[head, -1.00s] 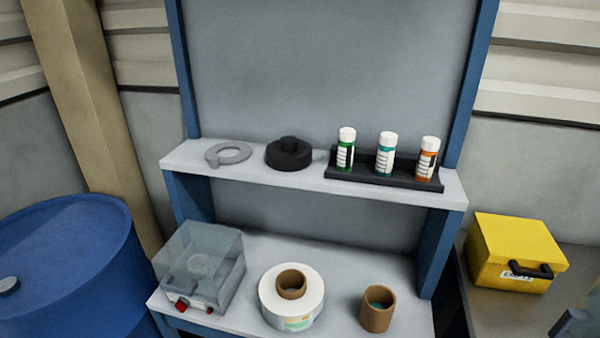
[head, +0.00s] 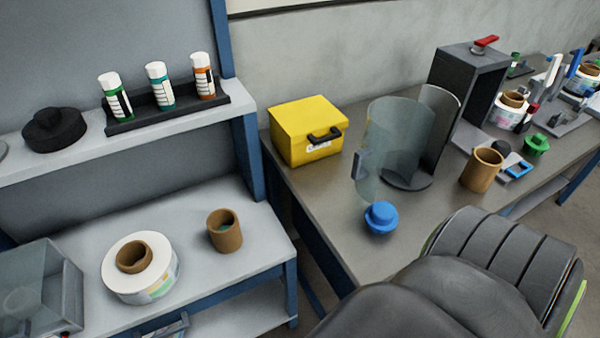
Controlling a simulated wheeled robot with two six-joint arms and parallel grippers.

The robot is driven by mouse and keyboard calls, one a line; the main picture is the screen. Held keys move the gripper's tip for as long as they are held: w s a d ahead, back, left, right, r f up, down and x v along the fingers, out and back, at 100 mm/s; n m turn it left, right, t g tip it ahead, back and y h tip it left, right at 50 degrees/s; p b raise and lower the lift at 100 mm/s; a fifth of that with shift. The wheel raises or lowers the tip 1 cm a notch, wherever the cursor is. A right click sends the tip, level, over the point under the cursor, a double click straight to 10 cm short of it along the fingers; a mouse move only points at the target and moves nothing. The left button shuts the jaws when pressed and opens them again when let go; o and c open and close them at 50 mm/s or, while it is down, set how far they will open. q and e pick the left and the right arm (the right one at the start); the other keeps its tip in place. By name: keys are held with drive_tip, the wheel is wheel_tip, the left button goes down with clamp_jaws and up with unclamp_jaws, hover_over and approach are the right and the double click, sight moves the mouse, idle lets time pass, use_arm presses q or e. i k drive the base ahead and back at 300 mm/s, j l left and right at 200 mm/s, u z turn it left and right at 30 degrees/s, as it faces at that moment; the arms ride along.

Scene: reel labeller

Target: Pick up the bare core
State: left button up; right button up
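I cannot tell which of the two lone cores the task means. Neither of my grippers shows in the head view.
On the bench are a yellow box (head: 305,131), a clear curved guard (head: 388,150), a blue knobbed cap (head: 381,217), a black housing (head: 466,85) and a green knobbed part (head: 536,145). Something dark and ribbed hides the lower right. The bench's front-left corner is clear.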

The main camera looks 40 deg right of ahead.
sight(485, 163)
drive_tip(key=z, duration=2.6)
drive_tip(key=i+l, duration=0.2)
drive_tip(key=i+l+u, duration=0.1)
drive_tip(key=l, duration=0.35)
drive_tip(key=i+l, duration=0.45)
drive_tip(key=l, duration=0.2)
drive_tip(key=i+l+u, duration=0.1)
drive_tip(key=l, duration=0.25)
drive_tip(key=i, duration=0.05)
